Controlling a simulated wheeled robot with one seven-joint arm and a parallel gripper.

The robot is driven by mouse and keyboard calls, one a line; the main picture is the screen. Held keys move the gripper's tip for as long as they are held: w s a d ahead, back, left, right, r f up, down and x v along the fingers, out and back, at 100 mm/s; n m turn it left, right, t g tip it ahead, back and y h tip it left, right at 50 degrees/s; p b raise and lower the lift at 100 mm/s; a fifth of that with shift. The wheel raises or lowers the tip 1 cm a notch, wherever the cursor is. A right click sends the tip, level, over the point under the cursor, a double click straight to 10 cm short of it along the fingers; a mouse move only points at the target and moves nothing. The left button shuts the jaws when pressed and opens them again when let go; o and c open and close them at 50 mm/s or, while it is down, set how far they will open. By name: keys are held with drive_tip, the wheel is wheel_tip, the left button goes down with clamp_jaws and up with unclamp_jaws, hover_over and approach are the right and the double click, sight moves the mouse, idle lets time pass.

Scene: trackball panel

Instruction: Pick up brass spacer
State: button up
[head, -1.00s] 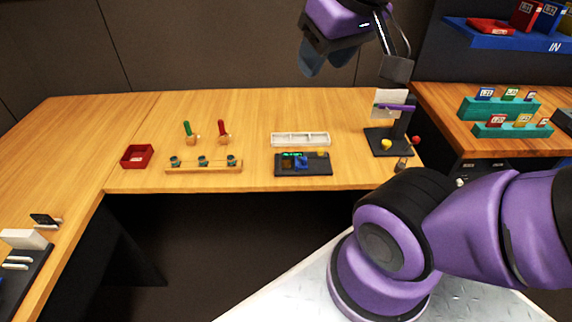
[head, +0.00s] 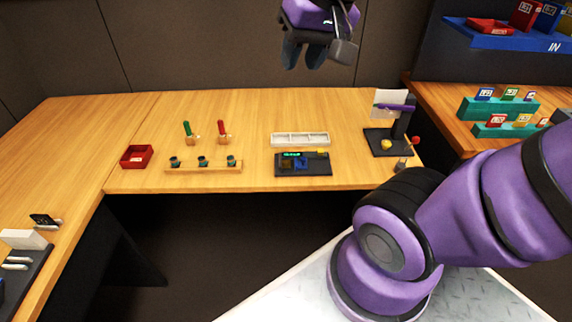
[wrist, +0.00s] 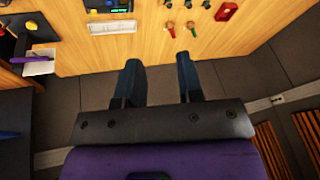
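I cannot pick out the brass spacer with certainty; parts on the table are too small to name. A small yellow piece (head: 322,153) shows at the back right of a dark panel (head: 318,170) with a lit green display and a blue part. A white compartment tray (head: 300,140) lies behind the panel; its contents cannot be made out. My gripper (head: 304,56) hangs high above and beyond the tray, in front of the grey wall. In the wrist view its two dark fingers (wrist: 159,75) are spread apart with nothing between them.
A wooden rail (head: 204,168) with teal cups, green-handled (head: 187,129) and red-handled (head: 222,127) tools and a red bin (head: 137,156) stand left. A black stand (head: 397,130) with a yellow ball is at right. Table between rail and panel is clear.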

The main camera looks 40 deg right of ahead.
drive_tip(key=w+d+f+m+g+y, duration=0.1)
drive_tip(key=w+d+f+m+g, duration=0.1)
drive_tip(key=w+f+m, duration=0.65)
drive_tip(key=m+g+h, duration=0.2)
drive_tip(key=m, duration=1.2)
hover_over(288, 161)
wheel_tip(288, 161, down, 27)
drive_tip(key=shift+n, duration=0.25)
wheel_tip(288, 161, down, 10)
drive_tip(key=shift+a+f, duration=0.1)
drive_tip(key=shift+f, duration=0.1)
clamp_jaws()
